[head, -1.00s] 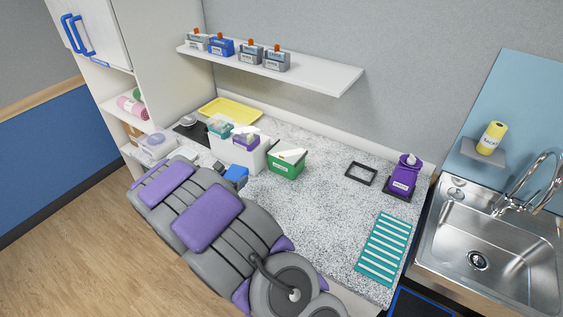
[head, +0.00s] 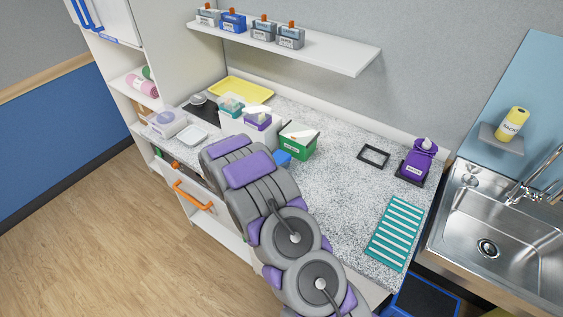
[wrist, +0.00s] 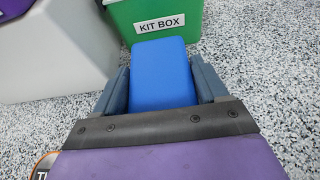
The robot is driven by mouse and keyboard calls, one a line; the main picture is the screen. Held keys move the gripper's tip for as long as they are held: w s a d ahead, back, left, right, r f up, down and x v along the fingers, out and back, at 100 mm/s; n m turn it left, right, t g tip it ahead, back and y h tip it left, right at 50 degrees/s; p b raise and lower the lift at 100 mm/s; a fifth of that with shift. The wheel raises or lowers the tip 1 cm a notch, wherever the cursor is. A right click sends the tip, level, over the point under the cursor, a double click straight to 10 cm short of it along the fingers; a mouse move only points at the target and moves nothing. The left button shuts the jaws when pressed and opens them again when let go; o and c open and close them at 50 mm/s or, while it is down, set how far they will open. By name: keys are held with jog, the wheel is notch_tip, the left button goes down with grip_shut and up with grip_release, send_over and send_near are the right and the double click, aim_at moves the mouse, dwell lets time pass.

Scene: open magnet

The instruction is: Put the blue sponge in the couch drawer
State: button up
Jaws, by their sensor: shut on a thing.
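The blue sponge (wrist: 162,75) is between the two fingers of my gripper (wrist: 163,85) in the wrist view. The gripper is shut on it, in front of the green kit box (wrist: 150,15). In the head view a small blue part of the sponge (head: 283,158) shows past the end of my arm, beside the green box. The arm hides the rest of the sponge and the fingers. A drawer front with an orange handle (head: 194,197) is under the counter at left; it is partly hidden by my arm. Whether it is the couch drawer, I cannot tell.
The speckled counter (head: 335,190) is clear in its middle. On it are a white bin (head: 233,128), a yellow tray (head: 240,90), a purple bottle (head: 418,160), a black frame (head: 373,156) and a teal striped mat (head: 397,233). A sink (head: 490,235) is at right, a wall shelf (head: 300,48) above.

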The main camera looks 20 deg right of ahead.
aim_at(281, 161)
jog(key=shift+w+d+f, duration=0.5)
jog(key=shift+d+f, duration=0.2)
jog(key=shift+d, duration=0.05)
jog(key=shift+w+d+f, duration=0.45)
jog(key=shift+d+f, duration=0.2)
jog(key=shift+d, duration=0.1)
jog(key=o, duration=0.6)
jog(key=shift+r, duration=0.1)
jog(key=shift+c, duration=0.2)
jog(key=o, duration=0.5)
jog(key=shift+c, duration=0.2)
